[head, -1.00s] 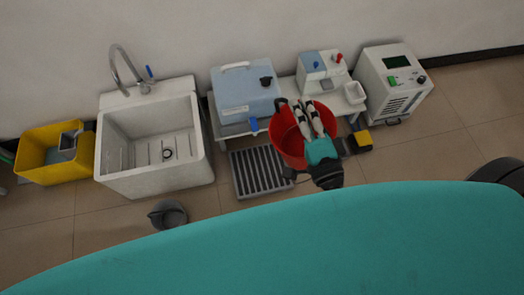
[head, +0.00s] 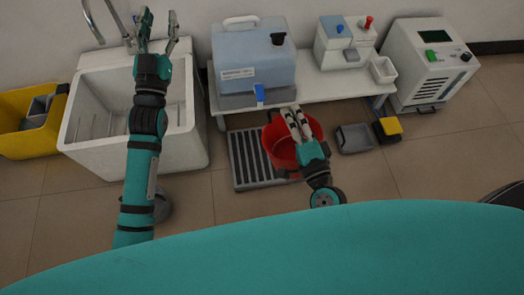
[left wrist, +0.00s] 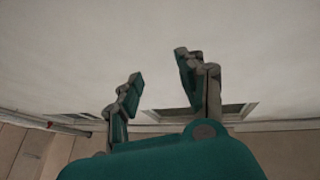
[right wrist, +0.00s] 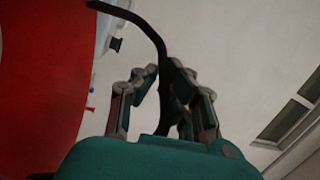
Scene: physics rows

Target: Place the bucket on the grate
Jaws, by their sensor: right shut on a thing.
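The red bucket (head: 281,150) is in the middle of the head view, overlapping the right side of the dark slatted grate (head: 245,160). I cannot tell whether its base touches the grate or floor. My right gripper (head: 292,112) reaches over the bucket. In the right wrist view my right gripper (right wrist: 172,88) is shut on the bucket's dark handle (right wrist: 150,28), with the red bucket wall (right wrist: 45,70) at left. My left gripper (head: 157,42) is raised over the sink, open and empty; the left wrist view shows its fingers (left wrist: 160,82) apart before the wall.
A white sink (head: 190,140) and yellow bin (head: 20,140) stand left. A low table (head: 335,82) behind the bucket carries a blue container (head: 255,60). A grey tray (head: 355,138) and yellow-black pedal (head: 387,130) lie right of the bucket. The front floor is mostly clear.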

